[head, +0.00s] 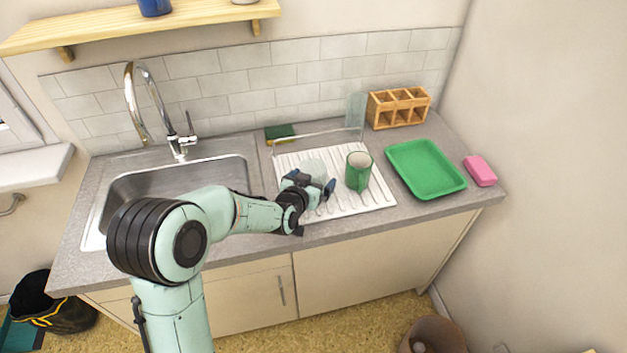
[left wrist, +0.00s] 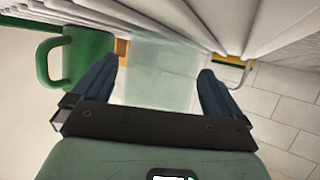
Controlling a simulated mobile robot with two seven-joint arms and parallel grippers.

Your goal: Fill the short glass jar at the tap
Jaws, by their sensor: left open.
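The short glass jar (head: 314,167), clear and faintly green, stands on the white ribbed drainboard (head: 345,208). My left gripper (head: 310,183) is at the jar with its dark blue fingers apart. In the left wrist view the jar (left wrist: 160,75) shows between the two open fingers of the left gripper (left wrist: 157,88), with gaps at its sides. The gripper hides part of the jar in the head view. The chrome tap (head: 180,142) with its curved spout stands behind the steel sink (head: 135,187) at the left. My right gripper is out of view.
A green mug (head: 358,173) stands close right of the jar; it also shows in the left wrist view (left wrist: 88,55). A tall glass (head: 356,108), wooden rack (head: 398,108) and sponge (head: 280,132) are behind. A green tray (head: 426,168) and pink block (head: 480,171) are at the right.

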